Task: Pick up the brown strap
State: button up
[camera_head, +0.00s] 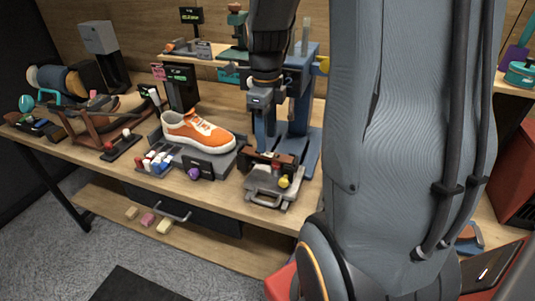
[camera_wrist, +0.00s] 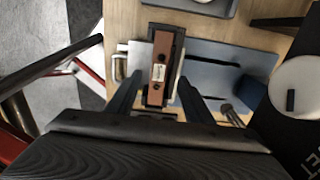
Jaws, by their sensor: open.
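The brown strap (camera_wrist: 168,70) is a flat reddish-brown bar with a small pale buckle or label, seated in a dark holder in the wrist view. In the head view the brown strap (camera_head: 283,158) lies on a grey clamp-like stand (camera_head: 262,190) at the table's front edge. My gripper (camera_wrist: 161,92) is open, with one dark finger on each side of the strap and visible space between. In the head view my gripper (camera_head: 265,148) points down just above the strap. Whether the fingers reach down to the strap's height I cannot tell.
A blue press frame (camera_head: 300,125) stands directly behind and right of the strap. An orange sneaker (camera_head: 198,132) sits on a grey tray to the left, with small coloured pieces (camera_head: 155,162) in front. A purple knob (camera_head: 194,173) is near the front edge.

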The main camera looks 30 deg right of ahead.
aim_at(267, 154)
jog(key=f+p, duration=0.1)
jog(key=f, duration=0.3)
jog(key=shift+s, duration=0.2)
jog(key=c, duration=1.1)
jog(key=shift+r, duration=0.1)
